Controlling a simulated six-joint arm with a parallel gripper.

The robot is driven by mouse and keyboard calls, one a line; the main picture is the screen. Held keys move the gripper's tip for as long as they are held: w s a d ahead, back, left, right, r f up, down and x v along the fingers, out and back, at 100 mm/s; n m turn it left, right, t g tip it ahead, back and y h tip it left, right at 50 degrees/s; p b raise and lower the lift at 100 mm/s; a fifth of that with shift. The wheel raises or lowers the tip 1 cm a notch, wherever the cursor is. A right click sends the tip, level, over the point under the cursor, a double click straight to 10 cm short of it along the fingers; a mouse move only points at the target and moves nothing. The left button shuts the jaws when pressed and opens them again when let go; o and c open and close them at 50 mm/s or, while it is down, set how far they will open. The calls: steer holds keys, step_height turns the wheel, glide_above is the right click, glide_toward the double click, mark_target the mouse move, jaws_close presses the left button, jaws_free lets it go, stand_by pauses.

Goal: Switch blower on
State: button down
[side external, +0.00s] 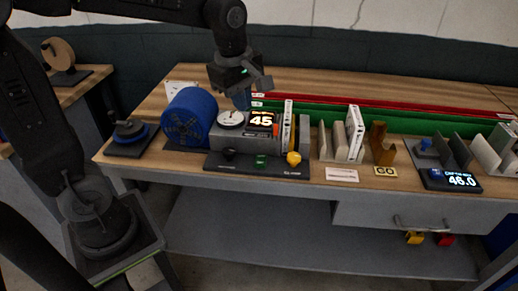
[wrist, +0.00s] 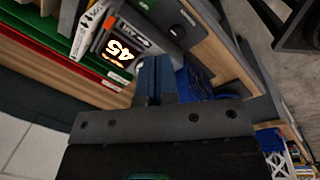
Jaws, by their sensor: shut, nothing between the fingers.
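The blue round blower (side external: 188,117) stands at the left of the bench, beside a grey box (side external: 244,140) with a white dial (side external: 231,119) and a lit display reading 45 (side external: 261,120). A dark control panel (side external: 257,171) lies in front, with a black knob (side external: 229,153), a green button (side external: 262,161) and a yellow knob (side external: 293,158). My gripper (side external: 242,102) is shut and empty, above the grey box near the dial and display. In the wrist view its blue fingers (wrist: 155,72) are together, with the display (wrist: 119,50) to their left. They partly hide the blower.
White boxed filters (side external: 354,132) stand in holders right of the display. A brown holder (side external: 380,145), a scale reading 46.0 (side external: 450,180) and a red-and-green rail (side external: 370,112) are nearby. A black stand (side external: 131,136) is at the bench's left end.

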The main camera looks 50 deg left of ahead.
mark_target(258, 157)
steer(key=w+a+f+n+g, duration=0.1)
steer(key=w+f+n, duration=0.2)
steer(key=w+n, duration=0.2)
steer(key=n, duration=0.2)
steer(key=shift+w+n+g, duration=0.25)
steer(key=shift+n+g, duration=0.05)
steer(key=shift+n, duration=0.1)
steer(key=shift+a+f, duration=0.1)
steer(key=shift+f, duration=0.05)
step_height(258, 157, down, 14)
steer(key=shift+r, duration=0.1)
steer(key=shift+a+f, duration=0.1)
steer(key=shift+f, duration=0.2)
steer(key=shift+s, duration=0.1)
stand_by(0.3)
